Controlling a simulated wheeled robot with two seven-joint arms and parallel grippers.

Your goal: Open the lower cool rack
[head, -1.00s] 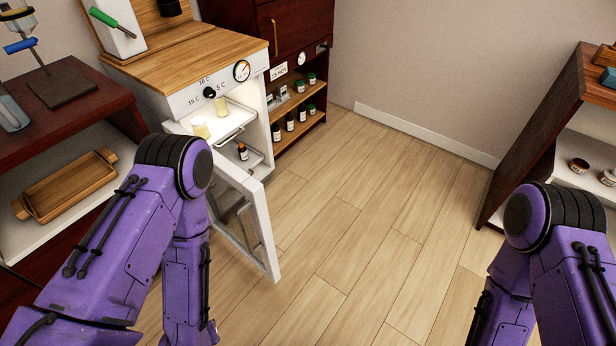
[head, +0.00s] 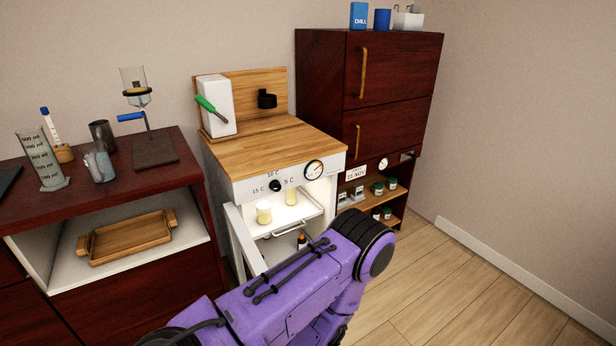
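The white cool cabinet (head: 247,188) has a wooden top, and its door (head: 247,245) stands open on the left. Inside the lit opening, an upper rack (head: 312,209) with a front handle (head: 288,229) carries two pale yellow jars (head: 264,212). Below it, a dark bottle (head: 302,240) with an orange-red top shows in the lower rack's space. My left arm hides most of the lower rack, so I cannot tell how far out it is. My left arm crosses in front of the cabinet, but its gripper is out of view. My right gripper is also out of view.
A dark red counter (head: 160,184) with glassware stands left, a wooden tray (head: 130,240) on the shelf below. A tall dark red cupboard (head: 320,85) with bottle shelves (head: 380,202) stands right. Wooden floor (head: 470,300) is clear at the right.

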